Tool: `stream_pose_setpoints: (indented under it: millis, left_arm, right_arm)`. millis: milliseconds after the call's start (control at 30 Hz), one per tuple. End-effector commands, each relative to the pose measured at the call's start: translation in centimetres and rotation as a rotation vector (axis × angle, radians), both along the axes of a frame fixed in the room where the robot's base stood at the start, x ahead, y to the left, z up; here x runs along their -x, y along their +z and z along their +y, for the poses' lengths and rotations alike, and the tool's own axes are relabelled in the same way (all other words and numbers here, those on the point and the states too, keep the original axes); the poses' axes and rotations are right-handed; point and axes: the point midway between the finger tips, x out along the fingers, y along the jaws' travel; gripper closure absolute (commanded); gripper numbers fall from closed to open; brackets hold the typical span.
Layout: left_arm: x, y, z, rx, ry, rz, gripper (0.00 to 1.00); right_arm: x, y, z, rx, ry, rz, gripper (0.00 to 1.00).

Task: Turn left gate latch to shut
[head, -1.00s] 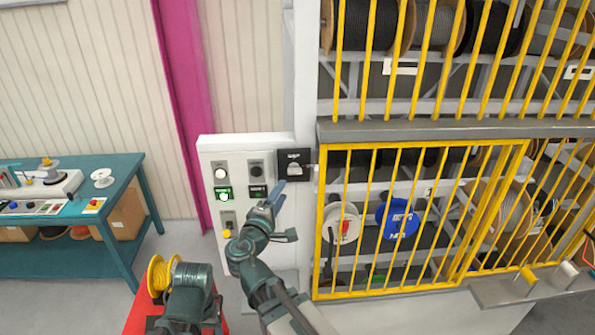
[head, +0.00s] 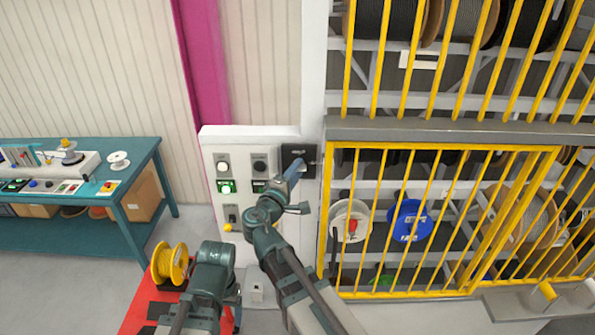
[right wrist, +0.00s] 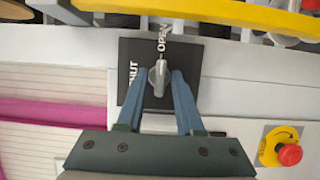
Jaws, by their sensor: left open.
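The gate latch is a black plate (head: 297,157) on the white panel post, left of the yellow gate (head: 440,215). In the right wrist view its grey knob (right wrist: 158,78) points toward the word OPEN, with SHUT lettered at the side. My right gripper (head: 291,176) is at the latch and partly covers it in the head view. In the right wrist view its blue fingers (right wrist: 158,92) are open, one on each side of the knob, with small gaps showing. My left gripper (head: 212,254) is low in front, away from the latch; its fingers are hard to make out.
The control panel (head: 207,148) carries several switches and a lit green button (head: 226,187). A red emergency stop (right wrist: 289,155) sits near the latch. A yellow spool (head: 170,263) stands at the lower left. A teal workbench (head: 145,160) is further left. Reels stand behind the bars.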

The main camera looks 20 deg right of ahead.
Motion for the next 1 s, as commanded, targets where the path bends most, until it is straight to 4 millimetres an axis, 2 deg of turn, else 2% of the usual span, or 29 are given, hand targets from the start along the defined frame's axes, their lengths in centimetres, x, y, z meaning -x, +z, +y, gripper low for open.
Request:
stream_pose_setpoints:
  millis: [33,100,533,1000]
  left_arm:
    - [0.0,0.0,0.0,0.0,0.0,0.0,0.25]
    - [0.0,0.0,0.0,0.0,0.0,0.0,0.25]
    - [0.0,-0.8,0.0,0.0,-0.003,0.0,0.25]
    - [0.0,-4.3,0.0,0.0,-0.011,-0.001,0.25]
  right_arm:
    - [0.0,0.0,-0.1,0.0,-0.001,0.0,0.89]
    - [0.0,0.0,-0.1,0.0,-0.002,0.0,1.0]
    - [0.0,-0.3,-0.1,0.056,-0.003,0.016,1.0]
    - [0.1,-0.7,-0.2,0.431,-0.004,0.124,1.0]
